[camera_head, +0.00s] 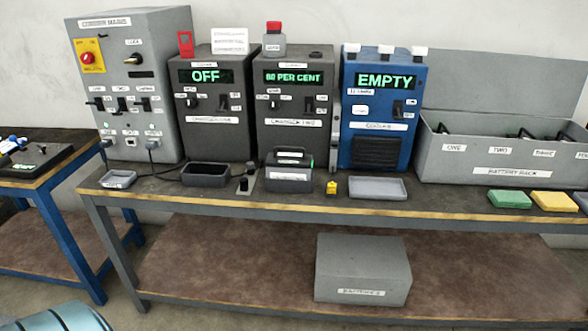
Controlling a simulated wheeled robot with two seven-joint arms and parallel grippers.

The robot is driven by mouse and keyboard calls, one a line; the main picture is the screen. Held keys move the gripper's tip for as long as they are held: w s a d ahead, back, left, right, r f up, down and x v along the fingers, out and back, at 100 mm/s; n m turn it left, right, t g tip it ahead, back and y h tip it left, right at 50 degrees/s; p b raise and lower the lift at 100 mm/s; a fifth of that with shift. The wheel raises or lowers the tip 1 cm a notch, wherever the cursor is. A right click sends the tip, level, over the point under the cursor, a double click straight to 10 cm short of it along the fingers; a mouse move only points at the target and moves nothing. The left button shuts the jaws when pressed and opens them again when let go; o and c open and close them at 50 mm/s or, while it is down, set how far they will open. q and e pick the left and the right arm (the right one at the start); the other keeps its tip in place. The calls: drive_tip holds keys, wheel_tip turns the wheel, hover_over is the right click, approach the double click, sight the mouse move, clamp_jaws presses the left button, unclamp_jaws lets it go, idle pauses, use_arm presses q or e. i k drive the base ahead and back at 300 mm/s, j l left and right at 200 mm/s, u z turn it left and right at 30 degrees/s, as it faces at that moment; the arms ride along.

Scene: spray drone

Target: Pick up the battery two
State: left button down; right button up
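A grey battery-like block with a handle (289,170) sits on the bench in front of the dark charger reading "80 PER CENT" (293,100). Its small label is too blurred to read, so I cannot tell whether it is battery two. The grey battery rack (450,165), with its lid raised, stands at the bench's right. Its front has slot labels, including "ONE" and "TWO" (498,152). Dark handle-like shapes show above its front wall; how full each slot is stays hidden. Neither of my grippers is in view.
A charger reading "OFF" (212,100) has an empty-looking dark tray (206,174) before it. A blue unit reads "EMPTY" (383,100). A grey tray (378,188), a small yellow item (332,188) and coloured pads (510,199) lie along the front. A grey box (363,270) is on the lower shelf.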

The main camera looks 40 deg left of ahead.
sight(281, 165)
drive_tip(key=k+j+u, duration=0.1)
drive_tip(key=u, duration=0.25)
drive_tip(key=j+u, duration=0.1)
drive_tip(key=u, duration=0.2)
drive_tip(key=k+j+u, duration=0.1)
drive_tip(key=u, duration=0.25)
